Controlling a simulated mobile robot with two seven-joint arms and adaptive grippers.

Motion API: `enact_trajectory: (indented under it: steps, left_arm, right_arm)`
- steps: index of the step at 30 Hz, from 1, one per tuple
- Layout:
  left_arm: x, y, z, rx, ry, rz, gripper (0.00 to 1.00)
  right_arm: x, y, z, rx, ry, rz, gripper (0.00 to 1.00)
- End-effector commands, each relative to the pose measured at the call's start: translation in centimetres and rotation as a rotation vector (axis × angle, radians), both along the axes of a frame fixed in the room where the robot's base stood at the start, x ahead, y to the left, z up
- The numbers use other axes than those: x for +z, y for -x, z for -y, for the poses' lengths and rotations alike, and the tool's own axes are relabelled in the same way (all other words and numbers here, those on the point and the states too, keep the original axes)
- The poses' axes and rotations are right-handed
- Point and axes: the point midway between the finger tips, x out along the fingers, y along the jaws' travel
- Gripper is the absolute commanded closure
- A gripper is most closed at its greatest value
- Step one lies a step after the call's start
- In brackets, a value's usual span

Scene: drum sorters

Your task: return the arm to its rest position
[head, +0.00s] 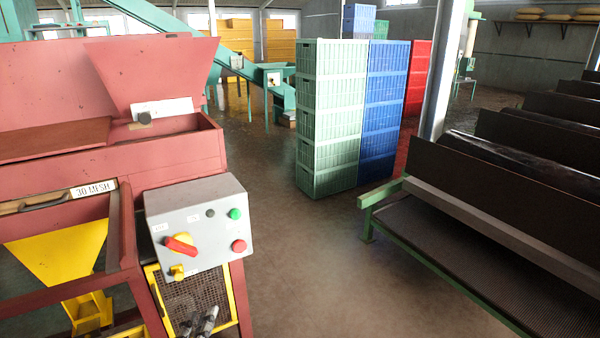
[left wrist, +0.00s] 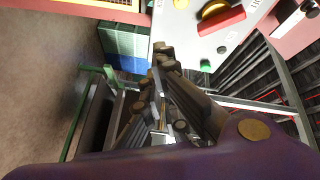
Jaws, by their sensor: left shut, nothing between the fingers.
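My left gripper (head: 203,319) shows at the bottom edge of the head view, in front of the mesh guard below the grey control box (head: 200,228). In the left wrist view its dark fingers (left wrist: 161,56) are closed together with nothing between them. The control box (left wrist: 184,18) appears above the fingertips there, with its red knob (left wrist: 221,22) and green button (left wrist: 206,65); no contact is visible. Most of my left arm is hidden from the head view. My right gripper is in neither view.
The red sorter (head: 70,165) with a yellow chute (head: 62,250) stands close on the left. Stacked green crates (head: 328,120) and blue crates (head: 384,110) stand ahead. A green-framed conveyor (head: 480,255) fills the right. Open floor (head: 310,270) lies between.

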Motion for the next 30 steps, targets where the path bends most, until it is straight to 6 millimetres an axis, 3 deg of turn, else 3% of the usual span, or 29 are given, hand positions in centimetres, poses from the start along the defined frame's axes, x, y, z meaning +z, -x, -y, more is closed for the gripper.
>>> enact_trajectory:
  steps: [5,10,15,18,24,30]
  left_arm:
    - [-6.7,5.4,0.8,0.052,0.465,-0.221,1.00]
    - [-12.2,14.8,2.1,0.180,0.836,-0.451,1.00]
    - [-14.5,25.0,3.8,0.322,1.084,-0.620,1.00]
    - [-14.6,28.9,4.2,0.364,1.121,-0.664,1.00]
    - [-14.8,32.0,3.8,0.401,1.117,-0.692,1.00]
    - [-15.1,32.3,3.8,0.404,1.114,-0.697,1.00]
  right_arm:
    - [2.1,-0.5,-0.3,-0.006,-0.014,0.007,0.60]
    - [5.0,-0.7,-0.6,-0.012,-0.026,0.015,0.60]
    - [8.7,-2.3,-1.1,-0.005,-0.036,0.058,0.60]
    - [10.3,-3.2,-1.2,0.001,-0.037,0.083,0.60]
    - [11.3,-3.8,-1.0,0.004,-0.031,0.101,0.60]
    - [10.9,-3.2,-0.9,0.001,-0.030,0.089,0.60]
